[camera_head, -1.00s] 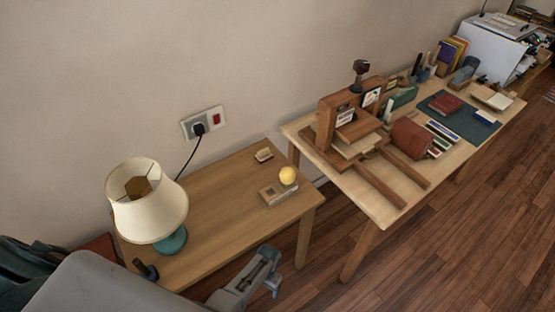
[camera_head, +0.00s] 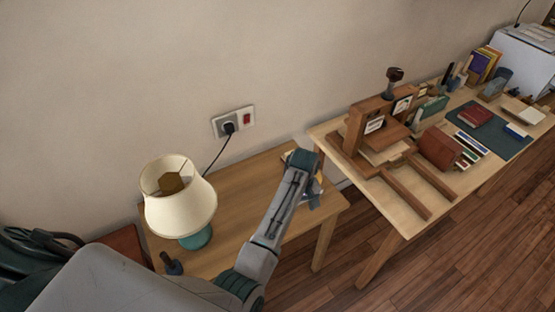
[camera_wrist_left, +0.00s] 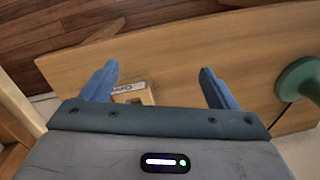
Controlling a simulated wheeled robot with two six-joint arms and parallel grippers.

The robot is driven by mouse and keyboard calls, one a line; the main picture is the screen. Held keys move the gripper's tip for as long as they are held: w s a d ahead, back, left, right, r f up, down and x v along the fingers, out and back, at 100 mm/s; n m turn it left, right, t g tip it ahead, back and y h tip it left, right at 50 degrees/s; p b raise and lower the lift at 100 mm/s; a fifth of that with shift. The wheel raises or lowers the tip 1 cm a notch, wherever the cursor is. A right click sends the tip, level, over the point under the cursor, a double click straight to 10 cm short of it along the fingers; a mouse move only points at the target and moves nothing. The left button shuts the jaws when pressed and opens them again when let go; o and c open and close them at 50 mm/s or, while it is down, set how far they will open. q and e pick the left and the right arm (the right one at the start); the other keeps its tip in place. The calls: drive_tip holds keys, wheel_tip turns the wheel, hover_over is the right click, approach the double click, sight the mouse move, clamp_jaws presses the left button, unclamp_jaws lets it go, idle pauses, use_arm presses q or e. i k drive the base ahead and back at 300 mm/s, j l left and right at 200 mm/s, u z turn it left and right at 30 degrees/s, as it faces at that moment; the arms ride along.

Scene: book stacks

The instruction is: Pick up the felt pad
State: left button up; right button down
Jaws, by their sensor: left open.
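I cannot tell for sure which thing is the felt pad. A small wooden holder with a pale lettered label (camera_wrist_left: 132,94) lies on the small table, between and beyond my fingers in the left wrist view, partly hidden by the palm. My left gripper (camera_wrist_left: 158,70) is open, with its two blue fingers spread and nothing between the tips. In the head view my left gripper (camera_head: 312,198) is over the right end of the small table, and the arm hides most of what lies there. My right gripper is not in view.
A lamp (camera_head: 180,195) with a cream shade stands at the left of the small table (camera_head: 235,205); its green base (camera_wrist_left: 300,78) shows in the left wrist view. A longer table (camera_head: 395,215) with a wooden press and books stands to the right. The small table's middle is clear.

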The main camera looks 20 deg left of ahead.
sight(283, 158)
drive_tip(key=i+j, duration=0.25)
drive_tip(key=i, duration=0.2)
drive_tip(key=i+j, duration=0.3)
drive_tip(key=i, duration=0.2)
